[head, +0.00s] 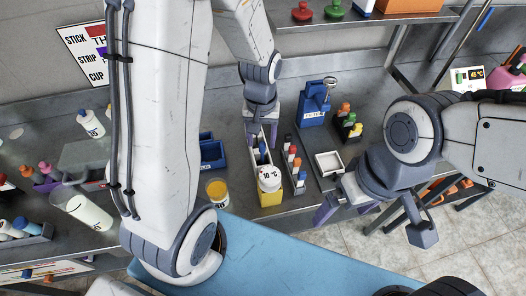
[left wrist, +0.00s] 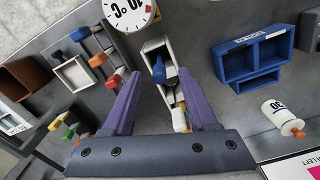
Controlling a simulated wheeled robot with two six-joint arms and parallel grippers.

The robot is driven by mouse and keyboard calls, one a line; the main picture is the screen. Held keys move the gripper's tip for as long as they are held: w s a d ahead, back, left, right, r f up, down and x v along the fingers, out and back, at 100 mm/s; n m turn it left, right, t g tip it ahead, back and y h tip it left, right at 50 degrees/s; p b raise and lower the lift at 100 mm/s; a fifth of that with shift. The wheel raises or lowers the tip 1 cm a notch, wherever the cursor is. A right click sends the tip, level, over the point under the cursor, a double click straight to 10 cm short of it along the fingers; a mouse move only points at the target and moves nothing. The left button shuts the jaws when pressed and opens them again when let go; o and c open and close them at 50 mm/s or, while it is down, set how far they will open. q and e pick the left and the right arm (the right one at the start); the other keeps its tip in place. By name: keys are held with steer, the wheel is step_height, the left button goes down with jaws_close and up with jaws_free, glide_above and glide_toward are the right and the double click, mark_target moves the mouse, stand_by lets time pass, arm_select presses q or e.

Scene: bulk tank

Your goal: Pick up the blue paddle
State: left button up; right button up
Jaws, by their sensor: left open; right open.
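A small dark-blue piece (left wrist: 158,70), which looks like the blue paddle, stands in a narrow yellow-and-white holder (left wrist: 150,45) in the left wrist view. In the head view the blue piece (head: 263,149) shows below my left gripper, in the yellow holder (head: 270,198). My left gripper (head: 261,140) points down over the holder. In its wrist view the two purple fingers (left wrist: 161,75) are apart, one on each side of the blue piece; I cannot tell if they touch it. My right gripper (head: 345,208) is open and empty near the bench's front edge.
A round dial marked 10 °C (head: 269,178) sits at the holder's front end. A rack of coloured pieces (head: 295,165) stands close to its right, a blue compartment box (head: 212,153) to its left. A blue filter box (head: 311,105) and white tray (head: 328,163) are further right.

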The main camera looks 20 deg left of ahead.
mark_target(262, 150)
arm_select(q)
steer(key=shift+w+f+p, duration=0.2)
steer(key=shift+f+p, duration=0.15)
steer(key=shift+f, duration=1.2)
steer(key=shift+w+f+p, duration=0.2)
steer(key=shift+f+p, duration=0.1)
steer(key=shift+f, duration=1.2)
jaws_close()
